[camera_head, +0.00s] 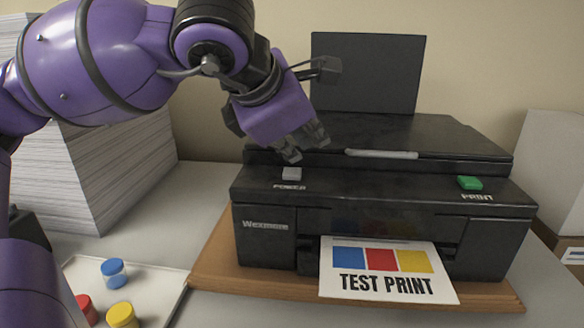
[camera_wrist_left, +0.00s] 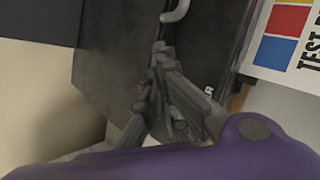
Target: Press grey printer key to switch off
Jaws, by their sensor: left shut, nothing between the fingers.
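A black printer (camera_head: 380,200) stands on a wooden board. Its grey key (camera_head: 291,174), above the word POWER, is on the left of the front ledge. A green key (camera_head: 470,183), above the word PRINT, is on the right. My left gripper (camera_head: 306,150) is shut and empty, just above and behind the grey key, and looks apart from it. In the left wrist view the shut fingers (camera_wrist_left: 160,60) show over the dark printer top (camera_wrist_left: 112,60); the grey key cannot be made out there. My right gripper is not in view.
A sheet reading TEST PRINT (camera_head: 385,272) sticks out of the printer front. A white tray (camera_head: 165,300) with blue, red and yellow pots is at the front left. A tall paper stack (camera_head: 110,170) stands behind it. The wooden board (camera_head: 215,270) edges the printer.

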